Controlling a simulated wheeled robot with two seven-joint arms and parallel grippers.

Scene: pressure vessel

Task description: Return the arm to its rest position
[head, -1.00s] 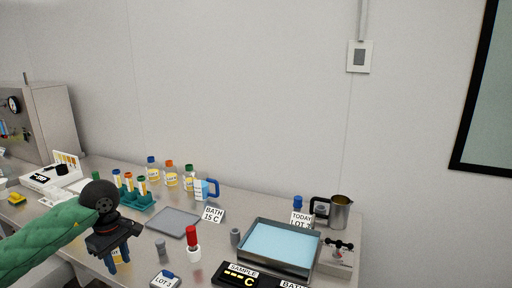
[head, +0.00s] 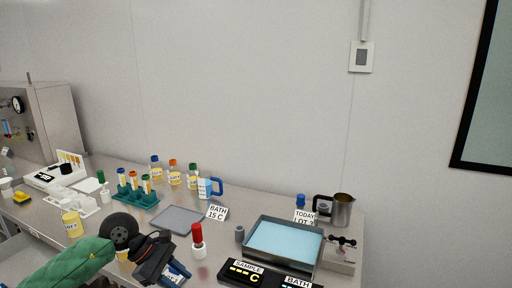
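My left arm, in a green sleeve, comes in from the lower left of the head view. Its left gripper (head: 178,273) is low at the front edge of the bench (head: 215,240), with blue fingertips pointing down and right. A white label shows by the fingertips, and I cannot tell whether the fingers hold anything or how far apart they are. My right gripper is out of view.
Behind are a grey tray (head: 178,219), a teal tube rack (head: 136,196) and a blue water bath (head: 285,242).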

